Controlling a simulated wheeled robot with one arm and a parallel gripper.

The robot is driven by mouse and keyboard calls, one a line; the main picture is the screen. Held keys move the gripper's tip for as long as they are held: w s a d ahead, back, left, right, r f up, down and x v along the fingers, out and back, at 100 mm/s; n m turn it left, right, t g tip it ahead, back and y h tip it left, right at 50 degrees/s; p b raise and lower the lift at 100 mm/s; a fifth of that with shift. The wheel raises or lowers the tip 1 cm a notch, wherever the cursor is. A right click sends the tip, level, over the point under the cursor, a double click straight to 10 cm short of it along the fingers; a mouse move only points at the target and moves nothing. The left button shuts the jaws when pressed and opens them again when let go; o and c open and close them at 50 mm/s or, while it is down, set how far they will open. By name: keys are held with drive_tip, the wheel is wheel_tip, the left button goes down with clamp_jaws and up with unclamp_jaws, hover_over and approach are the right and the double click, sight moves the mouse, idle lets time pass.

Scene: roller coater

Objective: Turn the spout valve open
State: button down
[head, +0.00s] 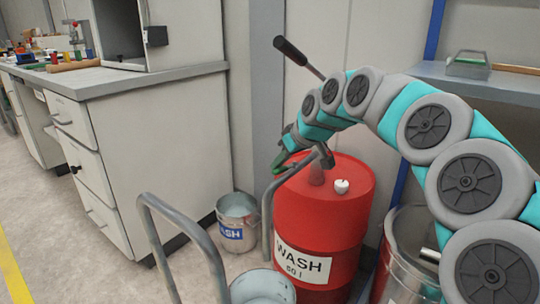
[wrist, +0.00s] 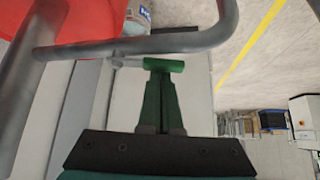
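A red drum (head: 322,222) labelled WASH stands upright, with a white cap on its lid. A dark grey fitting (head: 326,156) shows above the lid, partly behind my arm. A green bar (wrist: 164,65) with a grey stem on its left looks like the valve handle. Green also shows near the drum's left rim in the head view (head: 283,168). My gripper (wrist: 162,78) has its dark green fingers close together, looking shut, with their tips at the bar. I cannot tell whether they touch it. The valve's body is largely hidden.
A grey tubular rail (head: 160,205) stands in front of the drum; it crosses close to my fingertips in the wrist view (wrist: 150,45). A bucket (head: 238,222) stands left of the drum, a metal vessel (head: 405,260) right.

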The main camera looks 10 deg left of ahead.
drive_tip(key=shift+s+d, duration=0.35)
drive_tip(key=shift+d, duration=0.05)
idle(0.4)
drive_tip(key=shift+d, duration=0.1)
drive_tip(key=shift+w+d, duration=0.4)
drive_tip(key=shift+w, duration=0.3)
